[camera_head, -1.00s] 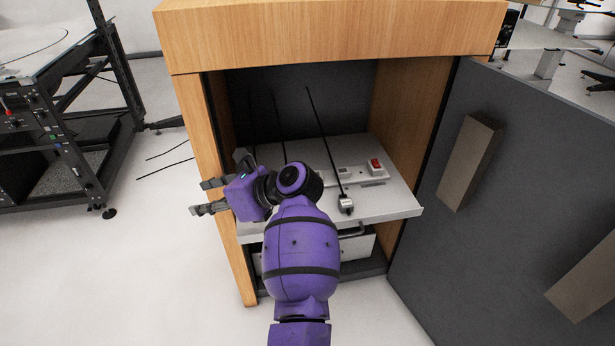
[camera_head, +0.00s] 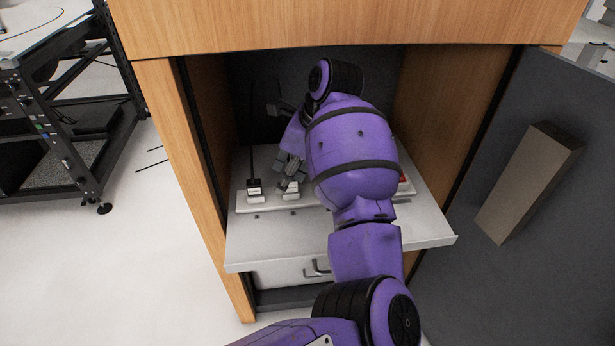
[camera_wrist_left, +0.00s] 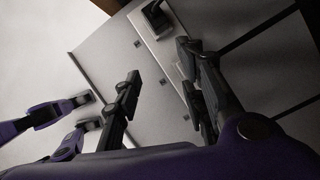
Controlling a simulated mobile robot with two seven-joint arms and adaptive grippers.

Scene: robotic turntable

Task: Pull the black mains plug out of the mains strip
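A black mains plug (camera_head: 254,187) with a pale label sits upright in the left end of the white mains strip (camera_head: 272,202), its black cord rising behind. The plug also shows in the left wrist view (camera_wrist_left: 155,14), near the top of the strip (camera_wrist_left: 162,45). My left gripper (camera_head: 289,172) is inside the cabinet, just right of this plug and close over the adjacent white socket (camera_head: 291,195). In the left wrist view its dark fingers (camera_wrist_left: 160,64) are spread, with no plug clearly between them. My left arm hides the strip's middle.
The strip lies on a pull-out grey shelf (camera_head: 290,248) in a wooden cabinet (camera_head: 335,28). The cabinet's side walls limit the room around my arm. A dark open door (camera_head: 455,265) stands at the right. A red switch (camera_head: 404,178) peeks out beside my arm.

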